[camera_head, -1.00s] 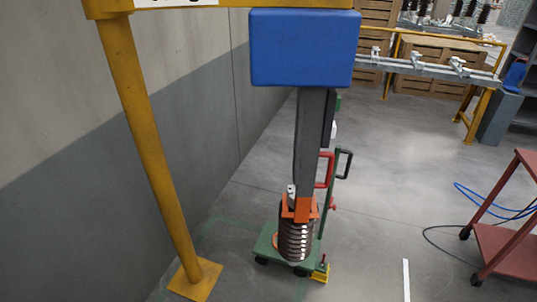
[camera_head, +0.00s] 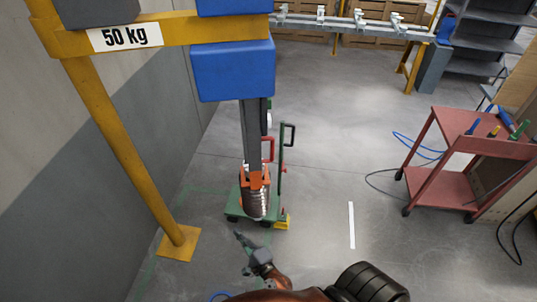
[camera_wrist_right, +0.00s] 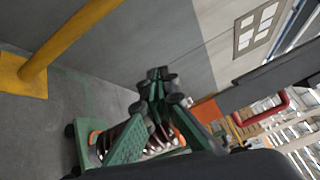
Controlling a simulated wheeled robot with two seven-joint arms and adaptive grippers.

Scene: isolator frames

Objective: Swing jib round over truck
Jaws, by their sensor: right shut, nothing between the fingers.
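The yellow jib has an upright post (camera_head: 118,150) and a horizontal arm (camera_head: 175,32) marked 50 kg. A blue block (camera_head: 233,70) sits on its arm. A grey column (camera_head: 251,125) runs down from the block to an orange clamp (camera_head: 257,179) at a dark ribbed insulator (camera_head: 256,203). The green wheeled truck (camera_head: 236,202) is under the insulator; contact between them is unclear. My right gripper (camera_head: 238,235) is shut and empty, in front of the truck and apart from it. In the right wrist view its fingertips (camera_wrist_right: 158,73) meet. My left gripper is not in view.
A grey wall (camera_head: 60,190) stands close on the left. A red cart (camera_head: 440,180) with tools is at the right, with blue and black cables on the floor near it. A rail stand (camera_head: 345,22) is at the back.

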